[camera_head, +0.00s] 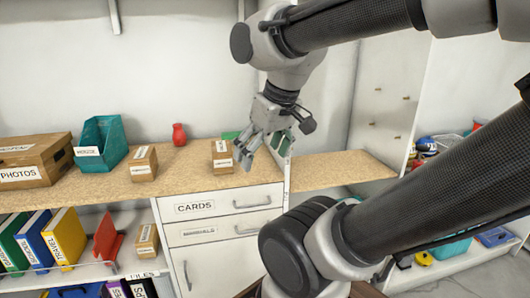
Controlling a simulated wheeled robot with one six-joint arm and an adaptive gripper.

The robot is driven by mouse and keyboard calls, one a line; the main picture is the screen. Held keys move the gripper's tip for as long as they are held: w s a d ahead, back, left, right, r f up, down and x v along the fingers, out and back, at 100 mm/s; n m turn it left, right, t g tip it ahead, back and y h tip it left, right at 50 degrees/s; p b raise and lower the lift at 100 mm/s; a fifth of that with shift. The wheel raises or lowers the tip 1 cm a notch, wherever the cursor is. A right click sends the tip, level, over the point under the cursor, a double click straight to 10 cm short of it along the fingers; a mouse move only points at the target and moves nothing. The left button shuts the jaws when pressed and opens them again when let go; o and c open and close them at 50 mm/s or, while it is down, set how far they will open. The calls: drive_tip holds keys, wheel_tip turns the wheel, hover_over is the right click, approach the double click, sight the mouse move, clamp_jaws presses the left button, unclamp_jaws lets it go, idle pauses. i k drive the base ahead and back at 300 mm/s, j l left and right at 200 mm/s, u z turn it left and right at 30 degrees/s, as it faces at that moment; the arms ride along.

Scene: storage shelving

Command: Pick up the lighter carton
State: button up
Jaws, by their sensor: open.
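One small brown carton (143,164) with white labels stands on the wooden counter, right of a teal bin. A second small brown carton (222,158) stands further right on the counter, just left of my gripper. A third small carton (147,240) sits on the shelf below. Their label text is too small to read, so I cannot tell which is the lighter carton. My gripper (262,156) is open and points down near the counter's right part. Its left finger appears close to the second carton's right side; I cannot tell whether they touch.
A box marked PHOTOS (36,162), the teal bin (101,144) and a red vase (179,134) stand on the counter (205,182). A green object (231,135) is partly hidden behind the second carton. A drawer marked CARDS (222,204) is below.

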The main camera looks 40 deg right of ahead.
sight(222, 152)
drive_tip(key=j+z, duration=0.1)
drive_tip(key=z, duration=0.5)
drive_tip(key=i+j+z, duration=0.2)
drive_tip(key=j+z, duration=0.25)
drive_tip(key=j, duration=0.45)
drive_tip(key=j+z, duration=0.45)
drive_tip(key=j, duration=0.4)
